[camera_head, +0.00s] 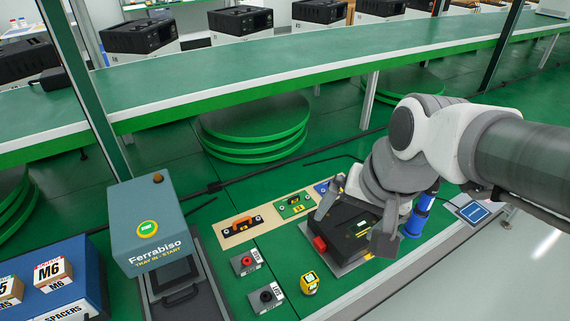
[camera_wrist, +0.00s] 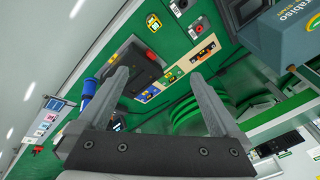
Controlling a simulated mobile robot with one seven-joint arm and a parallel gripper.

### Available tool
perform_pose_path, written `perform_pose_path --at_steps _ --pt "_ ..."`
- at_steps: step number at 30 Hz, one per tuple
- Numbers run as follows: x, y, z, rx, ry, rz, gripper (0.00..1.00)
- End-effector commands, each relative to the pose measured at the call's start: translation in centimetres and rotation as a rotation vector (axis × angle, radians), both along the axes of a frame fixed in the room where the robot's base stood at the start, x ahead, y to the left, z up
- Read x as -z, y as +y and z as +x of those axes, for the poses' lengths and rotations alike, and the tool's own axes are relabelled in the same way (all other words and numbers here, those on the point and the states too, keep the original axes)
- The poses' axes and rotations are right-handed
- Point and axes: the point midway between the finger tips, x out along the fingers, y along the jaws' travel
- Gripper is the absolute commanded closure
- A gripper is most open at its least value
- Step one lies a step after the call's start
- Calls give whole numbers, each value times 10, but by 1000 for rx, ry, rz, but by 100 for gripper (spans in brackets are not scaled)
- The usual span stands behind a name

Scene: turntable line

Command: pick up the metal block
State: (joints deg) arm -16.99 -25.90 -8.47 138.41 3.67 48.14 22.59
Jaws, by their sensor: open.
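I cannot single out a metal block with certainty in either view. A beige strip (camera_head: 268,224) on the green bench carries small orange (camera_head: 241,225), green (camera_head: 295,205) and blue pieces. Two small grey blocks, one with a red knob (camera_head: 245,262) and one with a black knob (camera_head: 266,297), sit in front of it. My gripper (camera_head: 354,224) is open above the black device with a red button (camera_head: 345,232) and hides part of it. In the wrist view my open gripper (camera_wrist: 158,75) shows nothing between its fingers; the strip (camera_wrist: 178,74) lies beyond them.
A yellow cube (camera_head: 310,283) stands near the bench's front edge. A blue cylinder (camera_head: 419,214) stands right of the black device. The Ferrabiso start box (camera_head: 150,225) and a blue spacer bin (camera_head: 50,285) are at left. A raised green shelf (camera_head: 250,65) runs behind.

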Motion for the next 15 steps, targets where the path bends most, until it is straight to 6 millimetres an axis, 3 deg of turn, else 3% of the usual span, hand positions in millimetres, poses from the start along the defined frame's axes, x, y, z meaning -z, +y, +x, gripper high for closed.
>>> perform_pose_path --at_steps 6,15 --pt "45 52 23 198 193 74 0" --pt "117 115 34 522 354 24 0"
